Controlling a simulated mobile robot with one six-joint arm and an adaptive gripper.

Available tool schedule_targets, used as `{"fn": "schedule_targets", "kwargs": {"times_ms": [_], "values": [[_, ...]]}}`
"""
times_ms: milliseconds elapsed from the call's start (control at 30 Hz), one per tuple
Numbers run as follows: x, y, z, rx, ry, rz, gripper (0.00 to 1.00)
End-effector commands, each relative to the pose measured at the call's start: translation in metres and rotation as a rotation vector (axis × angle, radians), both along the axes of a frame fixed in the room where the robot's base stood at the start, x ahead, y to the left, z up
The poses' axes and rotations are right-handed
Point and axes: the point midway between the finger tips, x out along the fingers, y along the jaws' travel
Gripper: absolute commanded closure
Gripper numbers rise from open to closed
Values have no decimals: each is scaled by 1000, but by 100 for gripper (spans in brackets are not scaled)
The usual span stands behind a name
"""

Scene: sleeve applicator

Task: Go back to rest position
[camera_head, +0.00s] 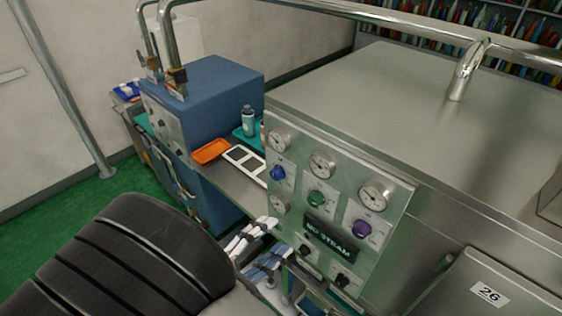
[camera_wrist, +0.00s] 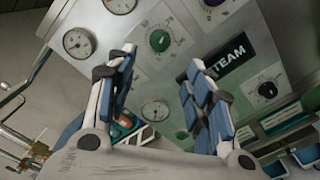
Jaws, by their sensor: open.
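My gripper (camera_head: 260,247) is at the lower middle of the head view, in front of the steam panel (camera_head: 394,240). Its two blue-and-white fingers are spread apart. In the wrist view my gripper (camera_wrist: 158,72) is open, with nothing between the fingers, and faces the panel. A green knob (camera_wrist: 160,40) and the black STEAM label (camera_wrist: 228,58) show beyond the fingertips. I cannot tell the exact gap between the fingertips and the panel. A black ribbed part of my arm covers the lower left of the head view.
The panel carries several gauges (camera_head: 322,165) plus blue (camera_head: 278,173), green (camera_head: 316,199) and purple (camera_head: 362,229) knobs. An orange tray (camera_head: 211,151) and a blue machine (camera_head: 212,97) stand behind. A metal rail (camera_head: 360,12) crosses above. Green floor (camera_head: 60,205) is clear at left.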

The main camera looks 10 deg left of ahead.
Motion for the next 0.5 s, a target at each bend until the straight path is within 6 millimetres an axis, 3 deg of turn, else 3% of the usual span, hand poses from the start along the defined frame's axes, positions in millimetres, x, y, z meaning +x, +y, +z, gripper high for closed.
{"fn": "schedule_targets", "kwargs": {"times_ms": [133,233,367,500], "values": [[1,-6,1,10,6,-20,52],[4,-31,5,58,41,-112,52],[-1,-93,8,201,133,-341,52],[-25,-154,3,426,238,-589,52]]}}
